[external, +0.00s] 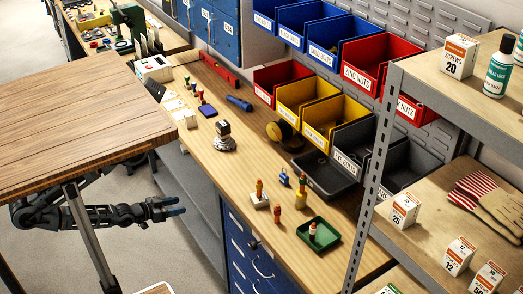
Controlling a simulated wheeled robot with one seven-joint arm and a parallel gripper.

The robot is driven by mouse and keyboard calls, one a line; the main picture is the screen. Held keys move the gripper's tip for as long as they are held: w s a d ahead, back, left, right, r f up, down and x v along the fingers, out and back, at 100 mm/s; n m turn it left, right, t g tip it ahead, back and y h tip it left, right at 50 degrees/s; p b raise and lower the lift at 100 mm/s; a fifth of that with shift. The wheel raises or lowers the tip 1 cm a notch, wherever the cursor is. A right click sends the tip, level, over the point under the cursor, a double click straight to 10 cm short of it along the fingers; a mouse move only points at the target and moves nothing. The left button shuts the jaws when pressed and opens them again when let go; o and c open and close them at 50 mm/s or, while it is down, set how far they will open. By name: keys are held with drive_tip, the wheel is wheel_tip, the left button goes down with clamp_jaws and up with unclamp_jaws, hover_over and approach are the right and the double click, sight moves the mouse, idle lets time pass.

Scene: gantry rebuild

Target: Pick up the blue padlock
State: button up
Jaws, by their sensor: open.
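A small blue object that looks like the blue padlock (284,178) sits on the wooden workbench (225,170), in front of the dark bins. My gripper (176,207) is open and appears empty. It is off the bench's front side, over the floor, to the left of the padlock and well apart from it. My arm reaches in from the left, partly behind a wooden table top.
A wooden table top (80,120) on a metal leg fills the left. Near the padlock stand orange-topped items (259,190), a green tray (318,239) and a black tray (325,176). A metal shelf upright (383,140) stands at the right. Blue drawers (247,255) front the bench.

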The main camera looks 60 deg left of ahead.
drive_tip(key=shift+c, duration=0.7)
